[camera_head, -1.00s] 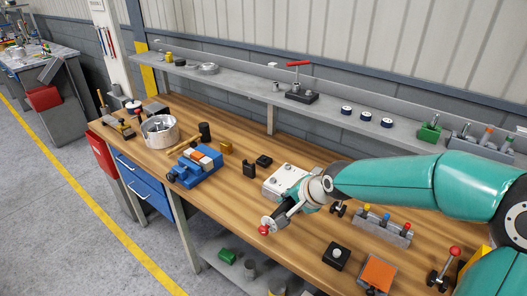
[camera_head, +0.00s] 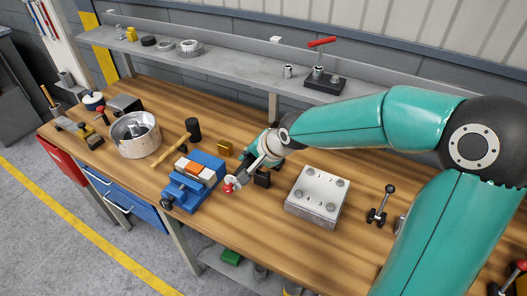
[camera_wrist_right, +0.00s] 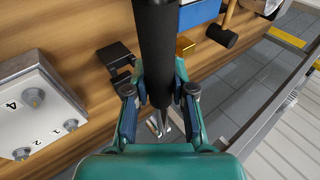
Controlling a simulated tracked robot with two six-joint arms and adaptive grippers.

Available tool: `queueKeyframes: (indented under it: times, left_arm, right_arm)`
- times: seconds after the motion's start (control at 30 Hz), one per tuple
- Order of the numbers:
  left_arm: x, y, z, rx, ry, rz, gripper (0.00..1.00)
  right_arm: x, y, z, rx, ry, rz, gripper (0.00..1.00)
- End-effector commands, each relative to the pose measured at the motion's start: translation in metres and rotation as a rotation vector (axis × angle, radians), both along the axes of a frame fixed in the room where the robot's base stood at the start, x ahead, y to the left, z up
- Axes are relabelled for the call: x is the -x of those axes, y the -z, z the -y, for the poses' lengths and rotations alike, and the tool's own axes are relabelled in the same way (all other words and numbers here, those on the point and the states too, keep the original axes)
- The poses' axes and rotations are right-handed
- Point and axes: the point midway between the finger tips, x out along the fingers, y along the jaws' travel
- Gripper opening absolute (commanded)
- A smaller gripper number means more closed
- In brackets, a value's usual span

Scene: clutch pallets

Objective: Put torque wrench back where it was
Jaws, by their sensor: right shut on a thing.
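My right gripper (camera_head: 246,176) is shut on a long tool with a black handle, which I take to be the torque wrench (camera_wrist_right: 157,45). In the right wrist view the handle runs between the fingertips (camera_wrist_right: 160,93), with a silver part below. In the head view a red end (camera_head: 229,185) shows at the gripper, and the rest is mostly hidden. The gripper is above the bench, between the blue vise (camera_head: 192,183) and the numbered bolt plate (camera_head: 318,190). A black block (camera_head: 262,179) is close beside it. My left gripper is not in view.
A gold block (camera_head: 225,148), a mallet (camera_head: 193,129) and a metal bowl (camera_head: 135,145) are behind and left. A red T-handled tool (camera_head: 321,43) stands on the shelf (camera_head: 235,66). A black-knobbed lever (camera_head: 380,205) stands right of the plate. The bench's front edge is near.

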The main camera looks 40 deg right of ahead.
Motion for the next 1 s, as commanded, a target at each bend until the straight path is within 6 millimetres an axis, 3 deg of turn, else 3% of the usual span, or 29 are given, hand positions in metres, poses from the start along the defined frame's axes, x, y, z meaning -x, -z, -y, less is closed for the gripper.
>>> queueKeyframes:
  times: [0.13, 0.27, 0.43, 0.63, 0.8, 1.0]
  left_arm:
    - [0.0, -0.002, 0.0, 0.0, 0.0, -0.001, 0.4]
    - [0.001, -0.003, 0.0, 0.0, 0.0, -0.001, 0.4]
    - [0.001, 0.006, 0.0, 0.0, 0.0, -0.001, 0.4]
    - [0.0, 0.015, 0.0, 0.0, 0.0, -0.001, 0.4]
    - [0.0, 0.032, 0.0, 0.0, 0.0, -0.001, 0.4]
    - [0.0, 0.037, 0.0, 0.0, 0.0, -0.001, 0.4]
  right_arm:
    - [0.002, 0.007, 0.004, 0.001, 0.009, 0.003, 0.0]
    - [0.003, 0.029, 0.005, 0.0, 0.01, 0.0, 0.0]
    - [0.002, 0.056, 0.005, 0.001, 0.01, 0.003, 0.0]
    - [0.002, 0.07, 0.005, 0.002, 0.009, 0.004, 0.0]
    - [0.002, 0.093, 0.004, 0.001, 0.008, 0.005, 0.0]
    - [0.001, 0.099, 0.004, 0.0, 0.008, 0.006, 0.0]
